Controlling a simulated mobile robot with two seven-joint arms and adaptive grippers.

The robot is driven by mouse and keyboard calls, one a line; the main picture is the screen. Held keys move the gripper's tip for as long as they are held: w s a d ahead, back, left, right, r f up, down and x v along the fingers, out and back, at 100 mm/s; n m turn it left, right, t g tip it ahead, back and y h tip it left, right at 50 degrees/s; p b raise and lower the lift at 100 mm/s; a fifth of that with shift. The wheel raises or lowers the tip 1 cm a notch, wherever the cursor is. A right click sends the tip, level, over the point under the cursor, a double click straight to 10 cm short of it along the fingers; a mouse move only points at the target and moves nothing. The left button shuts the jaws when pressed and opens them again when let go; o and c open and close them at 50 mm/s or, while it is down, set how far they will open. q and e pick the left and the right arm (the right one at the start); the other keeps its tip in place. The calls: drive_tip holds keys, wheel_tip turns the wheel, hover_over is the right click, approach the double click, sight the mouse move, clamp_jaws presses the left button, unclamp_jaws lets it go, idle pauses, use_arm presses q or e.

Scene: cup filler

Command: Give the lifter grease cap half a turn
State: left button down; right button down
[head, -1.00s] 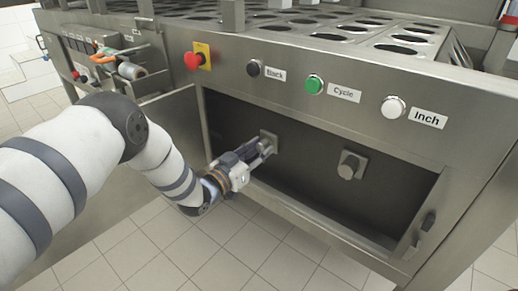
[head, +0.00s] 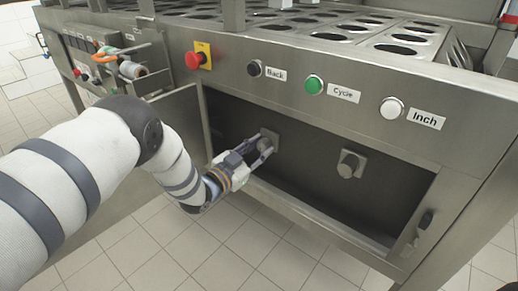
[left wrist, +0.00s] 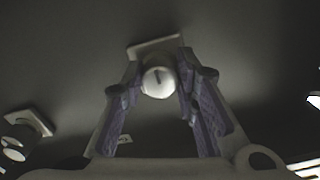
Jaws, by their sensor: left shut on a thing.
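A round metal grease cap (left wrist: 158,82) with a dark line on its face sits between the two fingers of my left gripper (left wrist: 157,88) in the left wrist view. My left gripper also shows in the head view (head: 262,146), reaching into the open recess and shut on the left of two caps. Its square mounting plate (head: 270,138) shows behind the fingers. The second cap (head: 347,170) is on its own plate to the right, untouched; it also shows at the left of the left wrist view (left wrist: 20,138). I cannot tell from any readable label which is the lifter's. My right gripper is out of view.
Above the recess are the red stop button (head: 193,61) and the Back (head: 254,68), Cycle (head: 314,85) and Inch (head: 392,108) buttons. An open metal door (head: 172,120) stands left of the recess. The recess's lower lip (head: 310,226) runs below my gripper.

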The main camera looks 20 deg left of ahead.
use_arm(q)
drive_tip(key=c, duration=1.3)
unclamp_jaws()
drive_tip(key=shift+s, duration=0.1)
drive_tip(key=v, duration=1.1)
drive_tip(key=shift+s+a+r, duration=0.1)
drive_tip(key=shift+s+a, duration=0.05)
drive_tip(key=shift+s, duration=0.25)
